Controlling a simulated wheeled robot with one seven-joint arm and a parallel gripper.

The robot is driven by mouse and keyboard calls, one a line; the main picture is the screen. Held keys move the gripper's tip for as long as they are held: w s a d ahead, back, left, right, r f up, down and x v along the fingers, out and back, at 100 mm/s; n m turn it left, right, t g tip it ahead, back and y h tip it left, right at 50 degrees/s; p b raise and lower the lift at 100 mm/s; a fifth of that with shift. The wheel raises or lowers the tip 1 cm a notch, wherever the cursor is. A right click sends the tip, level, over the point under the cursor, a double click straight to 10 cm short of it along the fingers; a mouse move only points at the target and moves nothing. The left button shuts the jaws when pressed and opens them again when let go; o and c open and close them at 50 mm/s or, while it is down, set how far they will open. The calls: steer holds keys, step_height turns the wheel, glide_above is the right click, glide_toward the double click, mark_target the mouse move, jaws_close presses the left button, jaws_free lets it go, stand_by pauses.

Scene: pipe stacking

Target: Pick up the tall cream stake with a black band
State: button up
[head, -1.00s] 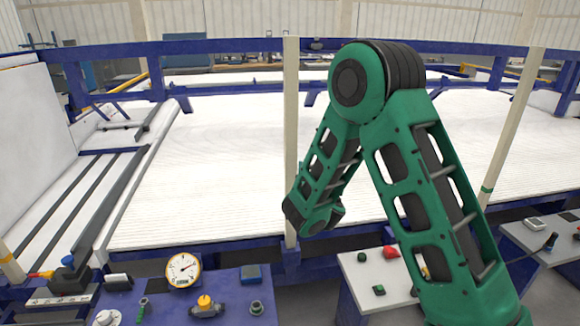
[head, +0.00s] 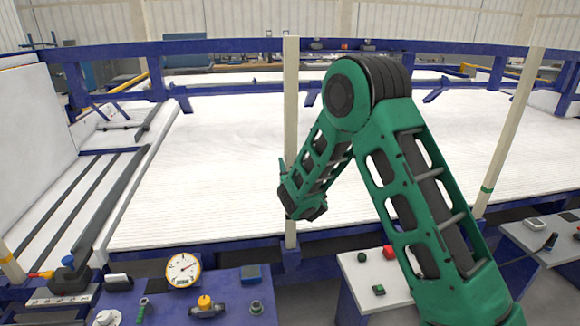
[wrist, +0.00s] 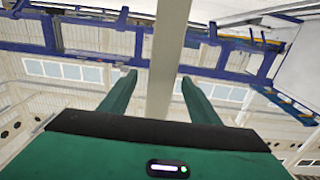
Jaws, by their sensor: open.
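A tall cream stake (head: 291,85) stands upright near the middle of the head view, at the front edge of the white deck. My arm's far end covers part of it there. I see no black band on its visible parts. In the wrist view a cream stake (wrist: 171,28) runs between the two green fingers of my gripper (wrist: 158,79), with a gap on each side. My gripper is open and holds nothing. In the head view it is mostly hidden at the arm's end, beside the middle stake.
Another cream stake (head: 511,125), with a green band, stands at the right. A third (head: 10,262), with an orange-yellow band, shows at the lower left. Blue rails (head: 235,46) frame the white deck. A blue bench (head: 232,300) with a gauge (head: 183,270) stands in front.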

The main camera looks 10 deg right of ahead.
mark_target(292, 159)
steer(key=shift+w+a+r, duration=0.15)
steer(key=shift+w, duration=2.05)
jaws_close()
steer(key=shift+r, duration=0.1)
